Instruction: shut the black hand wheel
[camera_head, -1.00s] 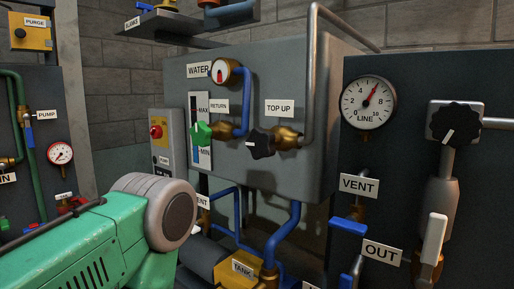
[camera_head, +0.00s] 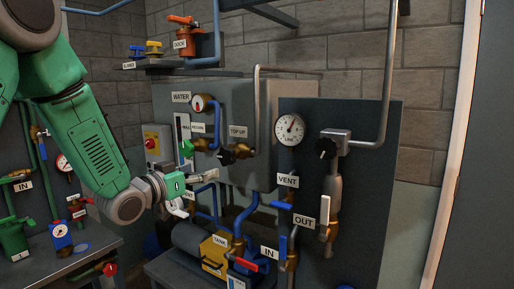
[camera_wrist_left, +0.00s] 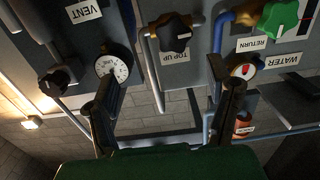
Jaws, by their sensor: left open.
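A black hand wheel (camera_head: 227,156) with a white mark sits on a brass valve beside the TOP UP label. It shows upside down in the left wrist view (camera_wrist_left: 174,34), at the top, ahead of the gap between my fingers. A second black knob (camera_head: 327,148) with a white mark is on the grey fitting of the right panel; it also shows at the left of the wrist view (camera_wrist_left: 53,82). My left gripper (camera_head: 195,194) is open and empty, below and left of the TOP UP wheel and apart from it. My right gripper is out of view.
A green wheel (camera_head: 187,148) is just left of the black one. The LINE gauge (camera_head: 289,130), blue VENT lever (camera_head: 281,205) and white OUT lever (camera_head: 325,210) are to the right. The yellow TANK block (camera_head: 214,255) is below. Pipes crowd the panel.

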